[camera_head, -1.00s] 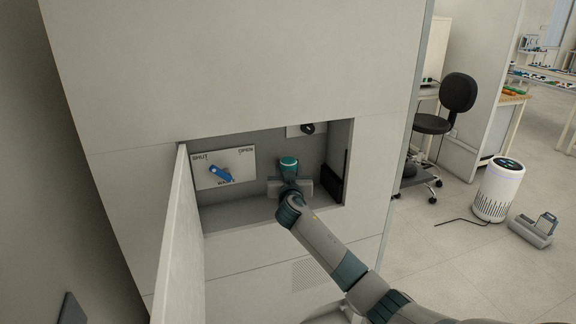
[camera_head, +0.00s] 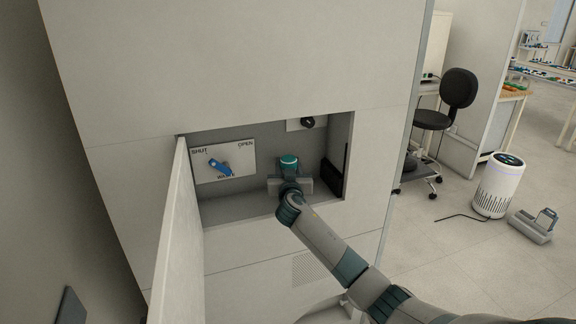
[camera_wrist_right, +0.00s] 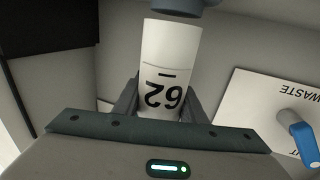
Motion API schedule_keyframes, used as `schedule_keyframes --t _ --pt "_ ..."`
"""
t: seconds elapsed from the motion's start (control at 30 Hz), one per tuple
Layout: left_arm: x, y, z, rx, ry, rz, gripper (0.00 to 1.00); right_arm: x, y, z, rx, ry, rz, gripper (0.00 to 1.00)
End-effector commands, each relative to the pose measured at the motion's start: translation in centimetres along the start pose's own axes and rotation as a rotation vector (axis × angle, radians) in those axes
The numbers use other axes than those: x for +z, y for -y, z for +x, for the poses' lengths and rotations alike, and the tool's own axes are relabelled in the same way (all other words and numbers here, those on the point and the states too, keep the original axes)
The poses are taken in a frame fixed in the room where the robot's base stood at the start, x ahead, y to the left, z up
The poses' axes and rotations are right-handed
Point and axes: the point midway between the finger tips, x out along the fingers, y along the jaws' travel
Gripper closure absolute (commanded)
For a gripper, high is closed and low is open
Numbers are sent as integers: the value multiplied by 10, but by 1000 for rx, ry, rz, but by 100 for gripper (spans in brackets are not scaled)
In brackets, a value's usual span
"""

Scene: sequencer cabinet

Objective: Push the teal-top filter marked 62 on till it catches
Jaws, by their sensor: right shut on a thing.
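The filter shows in the head view as a teal top (camera_head: 289,162) above my right gripper, inside the cabinet recess. In the right wrist view, which is upside down, its white body (camera_wrist_right: 170,50) carries the number 62. My right gripper (camera_head: 290,186) is shut around the filter body, with a finger on each side in the wrist view. A grey-blue round part (camera_wrist_right: 185,7) lies at the picture's top edge, by the filter's end. I cannot tell whether they touch. My left gripper is not in view.
The recess (camera_head: 240,211) has a door (camera_head: 178,240) standing open on the left. A panel with a blue lever (camera_head: 220,168) is left of the filter, marked SHUT, OPEN and WASTE. A dark knob (camera_head: 307,122) is above right, and a black piece (camera_head: 336,178) stands at the right wall.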

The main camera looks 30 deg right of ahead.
Motion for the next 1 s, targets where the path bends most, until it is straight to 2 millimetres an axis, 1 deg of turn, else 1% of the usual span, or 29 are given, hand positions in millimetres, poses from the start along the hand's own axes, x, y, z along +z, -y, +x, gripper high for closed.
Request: schedule_keyframes --t 0.27,1.0 --pt "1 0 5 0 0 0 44 0 0 -1 0 -1 2 100" --pt "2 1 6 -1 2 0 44 0 0 -1 0 -1 1 100"
